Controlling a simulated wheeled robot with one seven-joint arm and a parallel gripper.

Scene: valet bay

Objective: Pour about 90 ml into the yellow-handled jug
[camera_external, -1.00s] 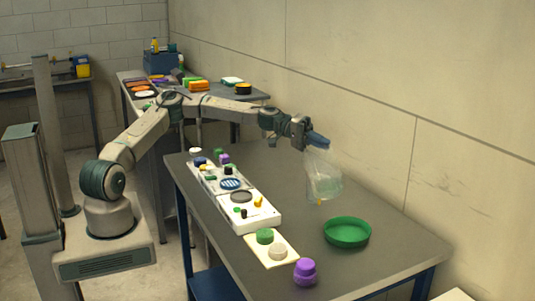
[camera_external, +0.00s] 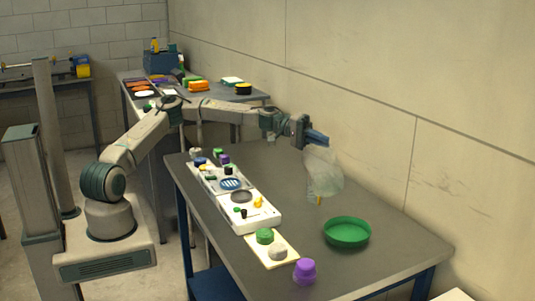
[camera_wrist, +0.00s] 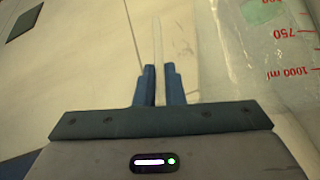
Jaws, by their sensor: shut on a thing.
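My gripper (camera_external: 316,138) is above the far right part of the table, shut on the clear handle of a measuring jug (camera_external: 322,162). In the wrist view my two blue fingers (camera_wrist: 156,82) close on a thin clear strip. The jug wall with red marks, 750 and 1000 ml among them, fills the right side (camera_wrist: 285,45); a pale green patch shows at its top edge. The held jug looks tilted in the outside view. A small yellow part (camera_external: 320,200), perhaps the yellow handle, shows just under it. Clear outlines overlap there, so I cannot separate a second jug or see any stream.
A green round dish (camera_external: 347,233) stands right of the jug. A purple knobbed piece (camera_external: 305,270) is at the front. A cream board (camera_external: 285,259) carries a green and a beige piece. White panels (camera_external: 252,222) with small parts line the left. The right front tabletop is clear.

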